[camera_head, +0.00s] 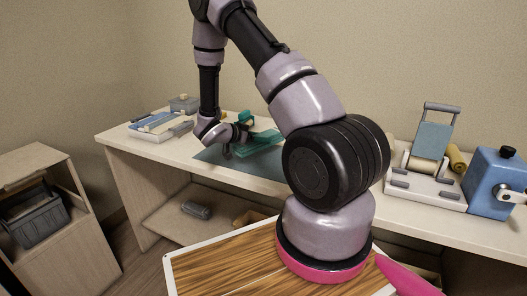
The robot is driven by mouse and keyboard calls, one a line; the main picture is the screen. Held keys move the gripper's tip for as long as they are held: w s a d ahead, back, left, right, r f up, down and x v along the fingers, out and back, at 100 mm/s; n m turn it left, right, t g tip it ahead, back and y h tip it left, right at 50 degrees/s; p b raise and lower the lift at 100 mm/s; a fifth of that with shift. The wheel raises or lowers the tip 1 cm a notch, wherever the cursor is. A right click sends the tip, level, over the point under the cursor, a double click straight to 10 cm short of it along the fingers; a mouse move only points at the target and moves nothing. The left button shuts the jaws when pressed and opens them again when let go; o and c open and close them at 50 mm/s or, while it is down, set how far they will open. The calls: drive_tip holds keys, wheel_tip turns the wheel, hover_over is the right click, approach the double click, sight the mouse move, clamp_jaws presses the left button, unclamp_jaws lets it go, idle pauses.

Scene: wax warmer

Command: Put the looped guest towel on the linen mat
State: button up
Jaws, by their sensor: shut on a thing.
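The linen mat (257,172) looks like a flat grey-blue sheet on the long table, partly hidden behind my arm. A green cloth-like thing (264,140), which appears to be the looped guest towel, is at my gripper, over the mat's back part. My gripper (240,141) is small in view and shut on this green towel. I cannot tell whether the towel touches the mat or hangs just above it. A smaller green piece (246,116) shows just above; I cannot tell whether it is part of the towel.
A tray with blue and cream items (158,127) and a grey box (184,103) stand at the table's left. A roller device (431,145) and a blue cranked machine (492,183) stand at the right. A low cabinet holds a dark basket (37,218). A grey item (196,210) lies on the lower shelf.

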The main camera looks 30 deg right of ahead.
sight(259, 148)
drive_tip(key=shift+f, duration=2.25)
drive_tip(key=shift+f, duration=0.2)
drive_tip(key=o, duration=1.4)
drive_tip(key=shift+o, duration=0.2)
